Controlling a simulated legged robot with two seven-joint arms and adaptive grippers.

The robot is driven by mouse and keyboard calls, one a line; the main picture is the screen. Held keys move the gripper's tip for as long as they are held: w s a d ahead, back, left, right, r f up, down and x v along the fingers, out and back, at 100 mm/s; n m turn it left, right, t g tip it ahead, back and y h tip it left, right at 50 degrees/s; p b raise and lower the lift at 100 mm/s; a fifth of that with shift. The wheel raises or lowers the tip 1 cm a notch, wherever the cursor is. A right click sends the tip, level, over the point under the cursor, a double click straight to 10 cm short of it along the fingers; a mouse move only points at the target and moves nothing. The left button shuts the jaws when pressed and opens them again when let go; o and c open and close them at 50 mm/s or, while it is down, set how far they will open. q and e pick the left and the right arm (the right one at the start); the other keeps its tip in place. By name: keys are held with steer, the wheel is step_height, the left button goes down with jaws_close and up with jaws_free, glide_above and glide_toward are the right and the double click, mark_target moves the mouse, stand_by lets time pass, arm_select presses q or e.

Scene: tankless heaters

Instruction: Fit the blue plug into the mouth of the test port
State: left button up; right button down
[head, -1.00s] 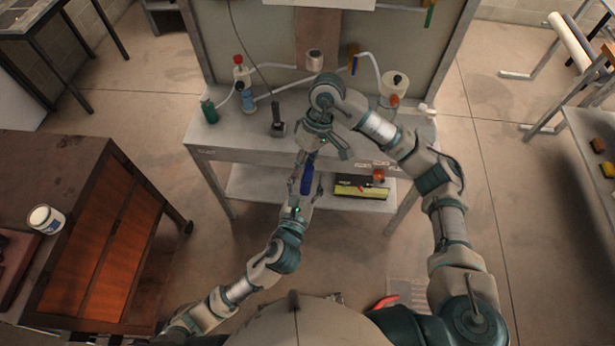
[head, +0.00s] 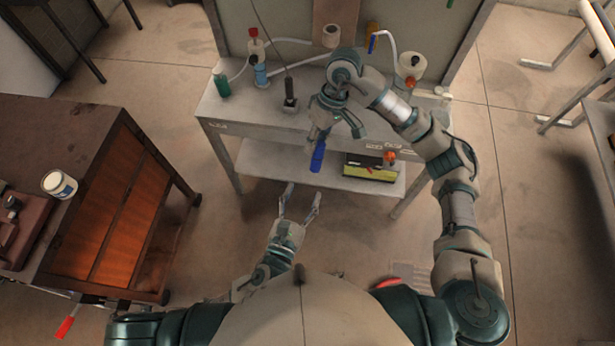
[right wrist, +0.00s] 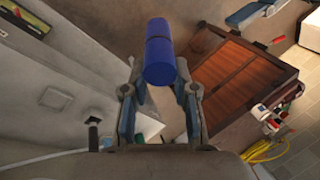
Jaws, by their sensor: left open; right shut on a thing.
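The blue plug (head: 317,157) is a dark blue cylinder. My right gripper (head: 319,138) is shut on it and holds it in front of the bench's front edge, with the plug pointing down toward me in the head view. In the right wrist view the plug (right wrist: 160,62) sits between the fingers and stands out well beyond them. My left gripper (head: 300,206) is open and empty, below and apart from the plug. I cannot tell for sure which fitting on the bench is the test port; my right arm covers part of the bench.
The grey bench (head: 243,110) carries a green bottle (head: 221,83), a blue-bodied fitting (head: 260,75), a black upright tool (head: 290,95) and white pipes. Its lower shelf holds a yellow-and-black box (head: 370,170). A wooden cabinet (head: 110,215) stands left. The floor between is clear.

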steer(key=d+r+m+t, duration=0.1)
steer(key=d+r+m, duration=0.2)
steer(key=d+r, duration=0.15)
arm_select(q)
steer(key=shift+a, duration=0.2)
steer(key=w+r+m+g+y, duration=0.15)
steer(key=r+m+y, duration=0.3)
steer(key=m, duration=1.25)
steer(key=w+r+m+g+y, duration=0.1)
steer(key=w+r+m+y, duration=0.3)
steer(key=m, duration=1.2)
steer(key=shift+y, duration=0.35)
steer(key=x, duration=0.7)
steer(key=a+x, duration=0.1)
steer(key=x, duration=0.2)
steer(key=shift+w+f, duration=0.15)
steer(key=shift+f, duration=0.3)
arm_select(e)
steer(key=w+a+m+t, duration=0.1)
steer(key=w+a+m, duration=0.3)
steer(key=a, duration=0.6)
steer(key=shift+w+a+r+m+t+y, duration=0.3)
steer(key=shift+w+a+m+y, duration=0.1)
steer(key=shift+m, duration=0.1)
arm_select(q)
steer(key=shift+d, duration=0.1)
arm_select(e)
steer(key=shift+s, duration=0.1)
